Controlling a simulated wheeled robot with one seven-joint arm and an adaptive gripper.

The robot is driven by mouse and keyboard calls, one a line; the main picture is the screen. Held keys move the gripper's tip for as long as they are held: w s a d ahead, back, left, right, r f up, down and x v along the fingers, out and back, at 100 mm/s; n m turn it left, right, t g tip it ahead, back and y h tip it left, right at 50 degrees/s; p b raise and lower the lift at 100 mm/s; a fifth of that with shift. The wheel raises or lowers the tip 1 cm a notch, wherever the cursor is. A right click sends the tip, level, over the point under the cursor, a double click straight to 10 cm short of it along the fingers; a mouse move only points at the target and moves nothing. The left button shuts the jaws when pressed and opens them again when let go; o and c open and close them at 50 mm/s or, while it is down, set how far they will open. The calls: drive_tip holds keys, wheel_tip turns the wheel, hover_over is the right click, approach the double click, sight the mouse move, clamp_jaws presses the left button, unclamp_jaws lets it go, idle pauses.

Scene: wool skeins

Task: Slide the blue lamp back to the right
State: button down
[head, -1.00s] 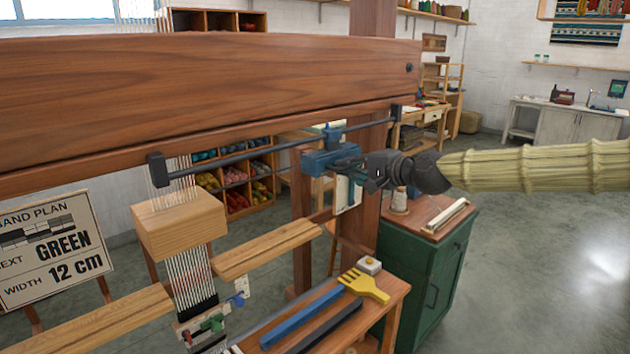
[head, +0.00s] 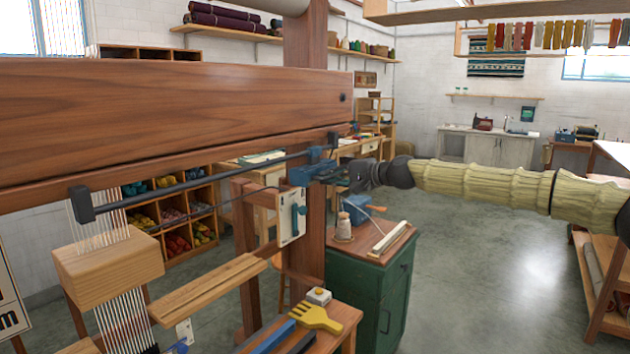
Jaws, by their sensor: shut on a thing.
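The blue lamp (head: 300,176) sits on a dark metal rail (head: 215,173) under the wooden loom beam, close to the rail's right end. My gripper (head: 338,178) comes in from the right and is shut on the right side of the lamp. The exact place where the fingers hold it is small and partly hidden.
The large wooden beam (head: 170,105) runs just above the rail. A wooden upright (head: 311,225) stands right behind the lamp. Open floor (head: 480,270) lies to the right.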

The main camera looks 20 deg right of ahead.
drive_tip(key=shift+w+d+r, duration=0.1)
drive_tip(key=shift+d, duration=0.1)
drive_tip(key=c, duration=1.7)
unclamp_jaws()
drive_tip(key=shift+c, duration=0.2)
drive_tip(key=shift+o, duration=1.1)
drive_tip(key=shift+w+d, duration=0.1)
drive_tip(key=v, duration=1.2)
